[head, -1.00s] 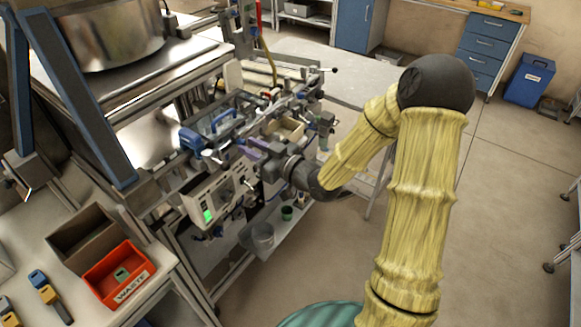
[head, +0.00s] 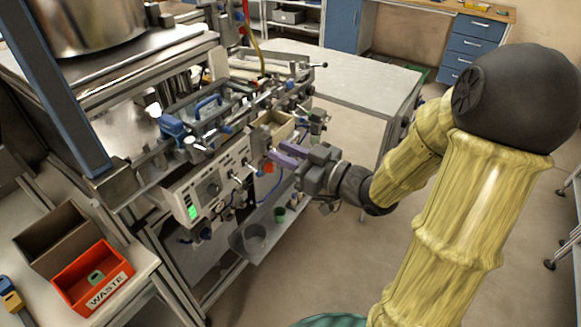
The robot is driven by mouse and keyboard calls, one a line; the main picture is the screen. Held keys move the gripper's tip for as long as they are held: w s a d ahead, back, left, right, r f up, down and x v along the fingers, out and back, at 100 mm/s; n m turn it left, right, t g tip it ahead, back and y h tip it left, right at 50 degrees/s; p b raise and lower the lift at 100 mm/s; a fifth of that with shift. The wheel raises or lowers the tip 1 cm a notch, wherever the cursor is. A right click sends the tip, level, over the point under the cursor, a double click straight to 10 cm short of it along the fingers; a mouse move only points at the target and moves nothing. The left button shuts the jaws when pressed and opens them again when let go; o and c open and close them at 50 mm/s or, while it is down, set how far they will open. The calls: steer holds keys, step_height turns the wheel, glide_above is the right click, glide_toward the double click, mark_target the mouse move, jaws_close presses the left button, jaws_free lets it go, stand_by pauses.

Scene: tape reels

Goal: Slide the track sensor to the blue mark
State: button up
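My gripper (head: 275,156) has two purple fingers pointing left at the front of the machine. They look apart, with nothing visible between them. The rail (head: 232,128) along the machine's top carries several small fittings. Several blue parts show there, including a blue clamp (head: 172,126) at the left and a blue handle (head: 207,105). I cannot make out which blue spot is the mark.
The control panel (head: 208,188) with a green display is below the rail. A red knob (head: 268,168) is close below the gripper. A shelf with a grey cup (head: 254,238) and a green cup (head: 280,214) lies lower. A red waste bin (head: 92,280) stands at lower left.

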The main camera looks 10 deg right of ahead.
steer(key=shift+s+d+f+b, duration=0.15)
steer(key=shift+s+d+b, duration=0.35)
steer(key=shift+b, duration=0.6)
steer(key=shift+s+a, duration=0.1)
steer(key=shift+a, duration=0.05)
jaws_close()
steer(key=w+d+m+g+y+p, duration=0.2)
steer(key=w+m+p, duration=0.8)
steer(key=m, duration=0.5)
steer(key=shift+d+g+y+p, duration=0.3)
steer(key=shift+d+g+p, duration=0.3)
steer(key=shift+g+p, duration=0.3)
